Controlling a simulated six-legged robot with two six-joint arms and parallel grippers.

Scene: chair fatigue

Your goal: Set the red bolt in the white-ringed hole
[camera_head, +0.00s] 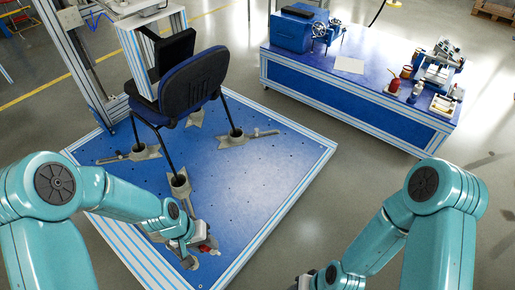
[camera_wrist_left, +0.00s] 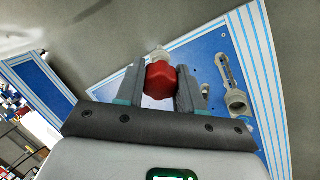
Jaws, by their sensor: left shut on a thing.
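The red bolt (camera_wrist_left: 160,80) sits between the two grey fingers of my left gripper (camera_wrist_left: 160,92), which is shut on its red head. In the head view the left gripper (camera_head: 205,246) is low over the front corner of the blue platform, with the red bolt (camera_head: 205,249) showing small at its fingers. A pale part shows just beyond the bolt head in the wrist view; I cannot tell if it is the shank or a fitting. I cannot make out the white-ringed hole. My right gripper (camera_head: 302,284) is mostly cut off at the bottom edge.
The blue platform (camera_head: 265,185) has rows of small holes and striped edges. A black chair (camera_head: 190,88) stands on it, its feet in grey clamps (camera_head: 235,138) near a metal frame. A blue workbench (camera_head: 350,97) with tools stands at the back right. Floor between is clear.

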